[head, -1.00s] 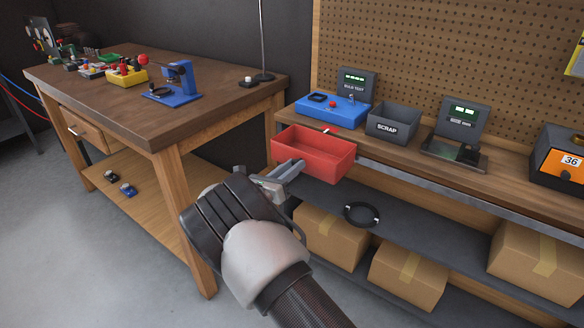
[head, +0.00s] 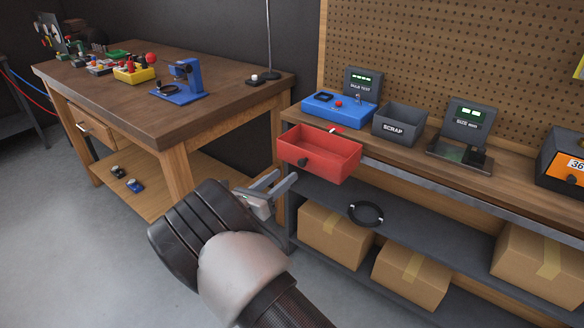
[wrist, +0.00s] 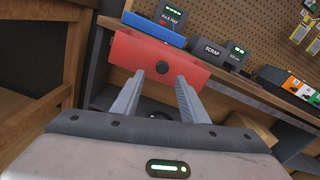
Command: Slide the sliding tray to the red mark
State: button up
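The sliding tray is a red open box (head: 318,157) at the front edge of the workbench, jutting out over it, with a dark round knob on its front face. A small red mark (head: 337,129) with a white piece beside it shows on the bench just behind the tray. In the wrist view the tray's front (wrist: 150,62) and knob face me. My gripper (head: 281,184) is in front of and below the tray, apart from it. In the wrist view its two fingers (wrist: 157,95) are spread with nothing between them, the knob lying beyond them.
Behind the tray stand a blue tester (head: 340,108), a grey scrap bin (head: 400,124) and a size gauge (head: 462,140). A wooden table (head: 150,110) stands at left.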

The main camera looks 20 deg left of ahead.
jog(key=p+v, duration=0.1)
jog(key=v, duration=0.9)
jog(key=shift+r, duration=0.1)
jog(key=w+d+r+m+g+h, duration=0.2)
jog(key=d+r+m+g, duration=0.15)
jog(key=d, duration=0.35)
jog(key=w+d+r+m+g+h, duration=0.1)
jog(key=w+d+r+m+g, duration=0.1)
jog(key=d+m, duration=0.35)
jog(key=s+d+r+m+g+y, duration=0.1)
jog(key=s+d+r+m+g, duration=0.25)
jog(key=d, duration=0.45)
jog(key=s+d+r+m+g+y, duration=0.1)
jog(key=s+d+r+m+g, duration=0.15)
jog(key=d+m, duration=0.4)
jog(key=s+d+r+m+g+y, duration=0.1)
jog(key=s+d+r+m+g, duration=0.15)
jog(key=d, duration=0.65)
jog(key=s+d+r+m+t+y, duration=0.1)
jog(key=s+d+r+m+y, duration=0.2)
jog(key=s+m, duration=0.5)
jog(key=s+d+r+m+t+y, duration=0.25)
jog(key=s+m, duration=0.35)
jog(key=s, duration=0.3)
notch_tip(320, 180, up, 21)
jog(key=p, duration=2)
jog(key=shift+g+y+p, duration=0.35)
jog(key=shift+g, duration=0.1)
